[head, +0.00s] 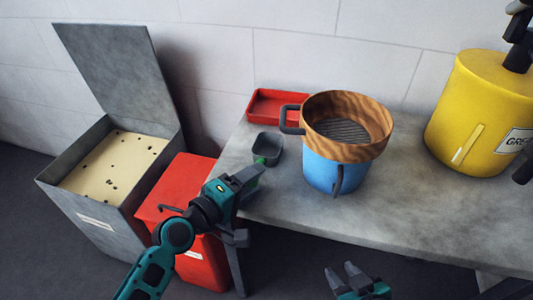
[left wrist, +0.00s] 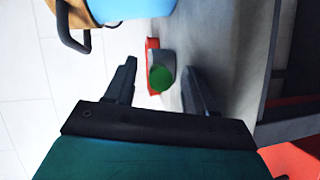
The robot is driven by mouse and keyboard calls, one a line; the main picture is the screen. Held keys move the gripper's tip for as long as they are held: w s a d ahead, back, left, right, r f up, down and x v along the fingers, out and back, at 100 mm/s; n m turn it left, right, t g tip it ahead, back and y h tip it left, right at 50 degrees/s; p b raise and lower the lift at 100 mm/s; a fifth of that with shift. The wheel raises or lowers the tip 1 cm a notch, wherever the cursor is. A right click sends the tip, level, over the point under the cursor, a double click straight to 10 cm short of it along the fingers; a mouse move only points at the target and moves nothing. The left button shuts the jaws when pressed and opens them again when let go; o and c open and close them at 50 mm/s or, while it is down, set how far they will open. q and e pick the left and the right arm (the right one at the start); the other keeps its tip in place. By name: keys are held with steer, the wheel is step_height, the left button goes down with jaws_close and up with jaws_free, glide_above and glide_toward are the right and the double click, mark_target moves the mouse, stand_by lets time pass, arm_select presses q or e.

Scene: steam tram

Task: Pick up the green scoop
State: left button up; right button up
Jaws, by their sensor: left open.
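The green scoop has a dark grey bowl (head: 267,146) and a green handle (head: 261,160). It lies on the grey table near its left end, left of the blue bucket. My left gripper (head: 250,203) is open and empty at the table's left edge, close to the handle. In the left wrist view the round green handle end (left wrist: 161,79) shows between the two open fingers (left wrist: 160,70), apart from both. The handle hides part of the bowl there. My right gripper (head: 341,268) is open and empty, low in the head view in front of the table.
A blue bucket (head: 330,173) with a wooden-rimmed sieve (head: 375,151) on top stands right of the scoop. A red tray (head: 262,105) lies behind. A yellow can (head: 480,105) stands at right. A red box (head: 180,180) and open grey bin (head: 165,155) stand left.

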arm_select(q)
steer(key=shift+w+d, duration=0.2)
steer(key=shift+c, duration=0.5)
jaws_close()
